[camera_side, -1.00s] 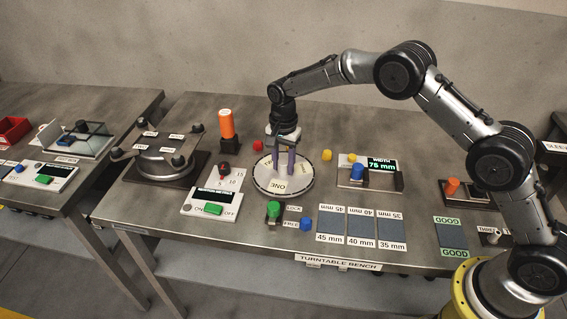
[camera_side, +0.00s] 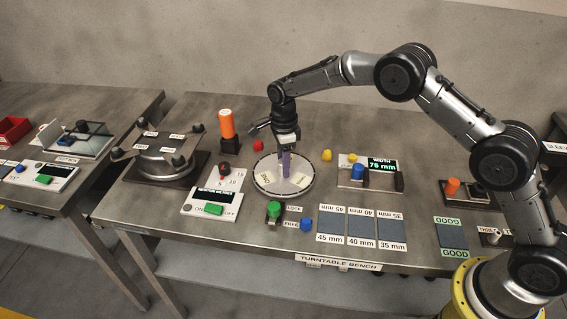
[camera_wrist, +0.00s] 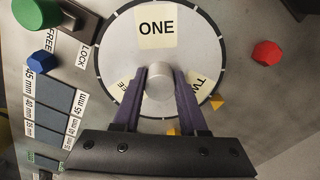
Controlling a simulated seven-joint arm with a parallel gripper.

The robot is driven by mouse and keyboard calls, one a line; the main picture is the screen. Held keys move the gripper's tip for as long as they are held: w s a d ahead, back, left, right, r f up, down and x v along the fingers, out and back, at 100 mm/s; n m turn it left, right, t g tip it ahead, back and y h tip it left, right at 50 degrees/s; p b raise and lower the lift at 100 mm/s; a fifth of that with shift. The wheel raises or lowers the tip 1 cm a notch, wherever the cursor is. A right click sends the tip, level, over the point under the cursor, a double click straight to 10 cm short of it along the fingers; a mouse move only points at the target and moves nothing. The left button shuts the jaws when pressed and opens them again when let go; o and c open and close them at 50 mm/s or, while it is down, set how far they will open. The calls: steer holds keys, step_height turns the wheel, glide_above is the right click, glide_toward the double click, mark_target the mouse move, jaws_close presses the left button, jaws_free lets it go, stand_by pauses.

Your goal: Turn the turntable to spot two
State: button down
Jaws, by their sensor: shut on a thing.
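The round white turntable (camera_side: 268,188) lies on the bench, and my gripper (camera_side: 285,160) points down over its middle. In the wrist view my gripper (camera_wrist: 160,92) is shut on the grey centre knob (camera_wrist: 159,80) of the turntable (camera_wrist: 112,82), a purple finger on each side. The label ONE (camera_wrist: 157,26) is at the top there, TWO (camera_wrist: 200,82) lower right, and a third label (camera_wrist: 124,82) lower left, partly hidden by a finger. The green lock knob (camera_side: 274,208) stands in front of the turntable; in the wrist view it (camera_wrist: 36,11) is nearer FREE than LOCK.
A blue piece (camera_side: 306,224) lies near the lock knob. A red piece (camera_side: 258,145) and a yellow piece (camera_side: 327,155) lie behind the turntable. A switch box (camera_side: 212,202) is left, a width gauge (camera_side: 370,175) right, and size pads (camera_side: 361,228) in front.

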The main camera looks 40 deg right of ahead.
steer(key=shift+w+r+m, duration=0.1)
steer(key=shift+r+m, duration=0.1)
steer(key=shift+m, duration=0.3)
steer(key=shift+c, duration=2.2)
jaws_free()
steer(key=shift+f, duration=0.1)
step_height(320, 180, up, 14)
steer(key=shift+f, duration=0.1)
